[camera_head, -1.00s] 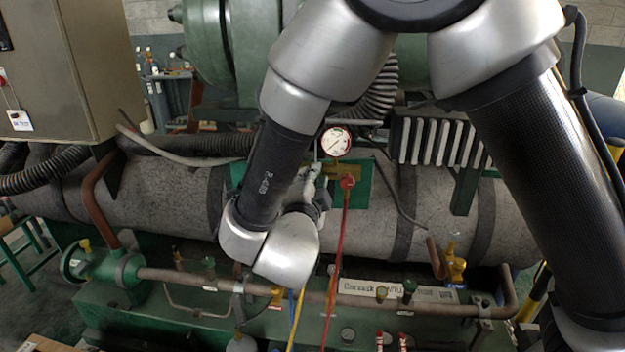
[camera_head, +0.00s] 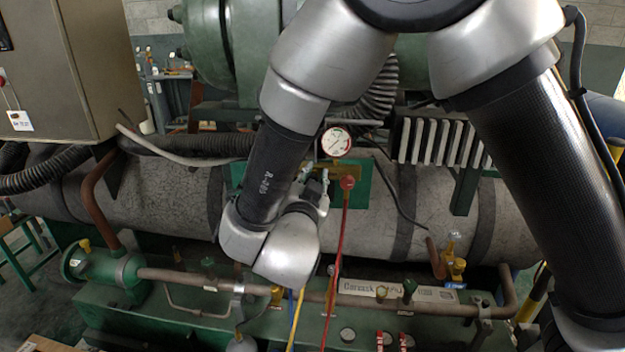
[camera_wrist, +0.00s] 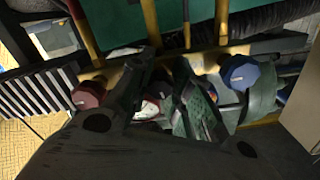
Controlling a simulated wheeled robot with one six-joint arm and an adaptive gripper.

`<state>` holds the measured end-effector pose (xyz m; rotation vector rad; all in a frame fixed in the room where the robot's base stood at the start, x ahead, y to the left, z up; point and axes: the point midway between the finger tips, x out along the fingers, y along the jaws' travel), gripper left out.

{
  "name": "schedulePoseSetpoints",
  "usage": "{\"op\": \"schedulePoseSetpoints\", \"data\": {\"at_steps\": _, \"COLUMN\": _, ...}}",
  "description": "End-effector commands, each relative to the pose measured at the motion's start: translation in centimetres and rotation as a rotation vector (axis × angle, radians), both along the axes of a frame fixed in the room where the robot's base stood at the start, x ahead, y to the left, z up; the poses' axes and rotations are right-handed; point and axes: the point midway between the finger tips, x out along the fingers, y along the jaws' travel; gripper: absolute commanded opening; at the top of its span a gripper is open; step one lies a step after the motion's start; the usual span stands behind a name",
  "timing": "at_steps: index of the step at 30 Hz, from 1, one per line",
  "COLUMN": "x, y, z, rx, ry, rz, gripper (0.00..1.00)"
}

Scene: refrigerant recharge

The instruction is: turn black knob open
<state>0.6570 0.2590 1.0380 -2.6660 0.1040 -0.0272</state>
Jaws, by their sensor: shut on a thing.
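The gauge manifold shows in the head view as a round white dial (camera_head: 336,141) above a brass body (camera_head: 346,172) with a red knob (camera_head: 347,182). My gripper (camera_head: 318,186) reaches the left part of the manifold, mostly hidden behind my wrist. In the wrist view, my gripper's (camera_wrist: 164,76) two dark fingers close in at the manifold between a dark red knob (camera_wrist: 88,95) and a blue knob (camera_wrist: 240,75). The dial (camera_wrist: 150,108) shows partly between the fingers. The black knob is hidden or too dark to make out between the fingertips; my gripper is shut on it.
A red hose (camera_head: 335,265) and a yellow hose (camera_head: 297,318) hang below the manifold. A large grey pipe (camera_head: 140,205) runs behind it. A green base with pipes and valves (camera_head: 210,265) lies below. A grey cabinet (camera_head: 65,65) stands at the left.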

Motion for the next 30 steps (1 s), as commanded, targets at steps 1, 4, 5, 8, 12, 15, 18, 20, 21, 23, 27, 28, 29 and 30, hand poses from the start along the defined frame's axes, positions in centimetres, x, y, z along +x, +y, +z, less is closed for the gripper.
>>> {"op": "schedulePoseSetpoints", "data": {"at_steps": 1, "x": -0.09, "y": 0.06, "z": -0.23, "rx": -0.01, "ry": 0.006, "rz": 0.003, "gripper": 0.0}}
{"op": "schedulePoseSetpoints", "data": {"at_steps": 4, "x": -0.09, "y": 0.05, "z": -0.25, "rx": -0.018, "ry": 0.007, "rz": 0.003, "gripper": 0.0}}
{"op": "schedulePoseSetpoints", "data": {"at_steps": 5, "x": -0.09, "y": 0.05, "z": -0.25, "rx": -0.018, "ry": 0.008, "rz": 0.003, "gripper": 0.0}}
{"op": "schedulePoseSetpoints", "data": {"at_steps": 8, "x": -0.1, "y": 0.04, "z": -0.26, "rx": -0.02, "ry": 0.008, "rz": 0.002, "gripper": 0.0}}
{"op": "schedulePoseSetpoints", "data": {"at_steps": 12, "x": -0.1, "y": 0.04, "z": -0.28, "rx": -0.02, "ry": 0.008, "rz": 0.002, "gripper": 0.0}}
{"op": "schedulePoseSetpoints", "data": {"at_steps": 15, "x": -0.11, "y": 0.03, "z": -0.29, "rx": -0.02, "ry": 0.008, "rz": 0.002, "gripper": 0.0}}
{"op": "schedulePoseSetpoints", "data": {"at_steps": 18, "x": -0.1, "y": 0.03, "z": -0.28, "rx": -0.02, "ry": 0.008, "rz": 0.002, "gripper": 0.38}}
{"op": "schedulePoseSetpoints", "data": {"at_steps": 20, "x": -0.08, "y": 0.01, "z": -0.23, "rx": -0.019, "ry": 0.007, "rz": 0.002, "gripper": 0.44}}
{"op": "schedulePoseSetpoints", "data": {"at_steps": 21, "x": -0.07, "y": 0.01, "z": -0.21, "rx": -0.019, "ry": 0.006, "rz": 0.001, "gripper": 0.44}}
{"op": "schedulePoseSetpoints", "data": {"at_steps": 23, "x": -0.06, "y": 0.01, "z": -0.18, "rx": -0.019, "ry": 0.005, "rz": 0.001, "gripper": 0.44}}
{"op": "schedulePoseSetpoints", "data": {"at_steps": 27, "x": -0.05, "y": 0.0, "z": -0.13, "rx": -0.018, "ry": 0.005, "rz": 0.0, "gripper": 0.44}}
{"op": "schedulePoseSetpoints", "data": {"at_steps": 28, "x": -0.08, "y": 0.01, "z": -0.11, "rx": -0.018, "ry": 0.005, "rz": 0.0, "gripper": 0.44}}
{"op": "schedulePoseSetpoints", "data": {"at_steps": 29, "x": -0.16, "y": 0.02, "z": -0.11, "rx": -0.018, "ry": 0.004, "rz": 0.001, "gripper": 0.44}}
{"op": "schedulePoseSetpoints", "data": {"at_steps": 30, "x": -0.38, "y": 0.06, "z": -0.1, "rx": -0.018, "ry": 0.004, "rz": 0.001, "gripper": 0.44}}
